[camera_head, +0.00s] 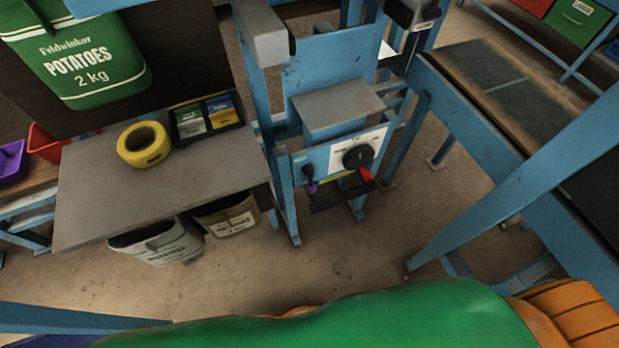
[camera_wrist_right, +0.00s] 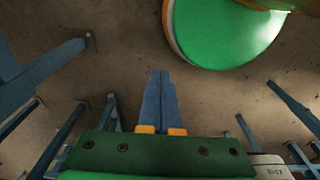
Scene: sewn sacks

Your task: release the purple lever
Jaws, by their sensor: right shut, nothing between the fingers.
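The purple lever (camera_head: 312,188) is small, with a dark upper part and a purple end. It sits at the left of the front panel of the blue machine (camera_head: 312,78) in the head view. A black dial (camera_head: 357,157) with a red pointer is to its right on the white plate. My right gripper (camera_wrist_right: 160,72) shows only in the right wrist view. Its two blue-grey fingers are together and empty, above bare floor, apart from the lever. The lever cannot be made out in that view. My left gripper is in neither view.
A grey table (camera_head: 95,200) left of the machine holds a yellow tape roll (camera_head: 143,144) and a black tray (camera_head: 207,119). Potato sacks (camera_head: 165,243) are below it. A blue-framed bench (camera_head: 520,100) stands right. The floor (camera_head: 300,270) before the machine is clear.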

